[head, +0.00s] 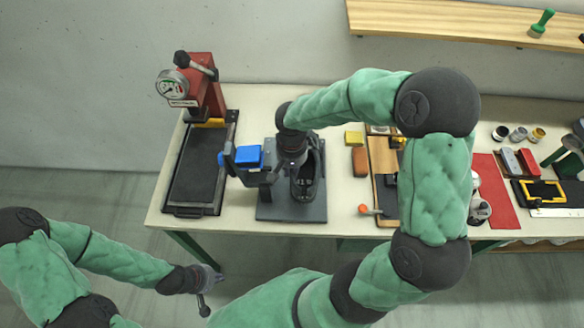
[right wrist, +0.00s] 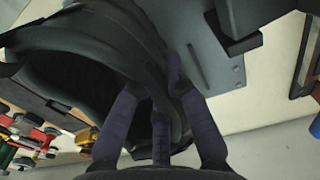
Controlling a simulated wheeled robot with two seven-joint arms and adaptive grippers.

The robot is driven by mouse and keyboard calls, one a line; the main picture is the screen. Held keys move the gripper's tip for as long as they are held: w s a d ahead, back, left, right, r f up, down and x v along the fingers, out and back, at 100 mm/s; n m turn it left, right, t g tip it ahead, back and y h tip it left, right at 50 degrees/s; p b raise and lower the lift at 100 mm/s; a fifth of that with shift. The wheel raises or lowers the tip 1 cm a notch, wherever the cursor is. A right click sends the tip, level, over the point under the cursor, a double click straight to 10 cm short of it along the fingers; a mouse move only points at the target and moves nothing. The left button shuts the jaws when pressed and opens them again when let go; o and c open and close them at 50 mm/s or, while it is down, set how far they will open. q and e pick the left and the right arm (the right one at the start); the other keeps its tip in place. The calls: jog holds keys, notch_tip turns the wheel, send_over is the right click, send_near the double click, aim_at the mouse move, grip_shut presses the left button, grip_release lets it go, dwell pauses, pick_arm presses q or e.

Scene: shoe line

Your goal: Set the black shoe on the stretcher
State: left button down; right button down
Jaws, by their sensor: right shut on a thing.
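The black shoe (head: 305,180) is over the base plate of the grey stretcher (head: 265,210), beside its upright with the blue block (head: 249,156). I cannot tell whether it rests on the stretcher or hangs just above it. My right gripper (head: 292,160) reaches down at the shoe's far end, partly hidden by its own wrist. In the right wrist view, its dark fingers (right wrist: 165,105) are shut on the rim of the black shoe (right wrist: 85,65), and a grey plate of the stretcher (right wrist: 200,45) stands close by. My left gripper (head: 207,290) hangs low, off the table's front, its fingers unclear.
A red press with a gauge (head: 200,85) and a dark bed (head: 200,165) stands left of the stretcher. To the right are a yellow block (head: 354,138), a brown block (head: 360,162) and an orange-tipped tool (head: 364,209). A wooden shelf (head: 450,22) runs along the wall.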

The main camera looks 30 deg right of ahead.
jog(key=shift+f+b, duration=2.1)
jog(key=shift+f, duration=0.75)
jog(key=shift+f+b, duration=0.4)
jog(key=c, duration=1.2)
grip_release()
jog(key=shift+o, duration=0.2)
notch_tip(320, 180, up, 12)
jog(key=shift+s+f, duration=0.1)
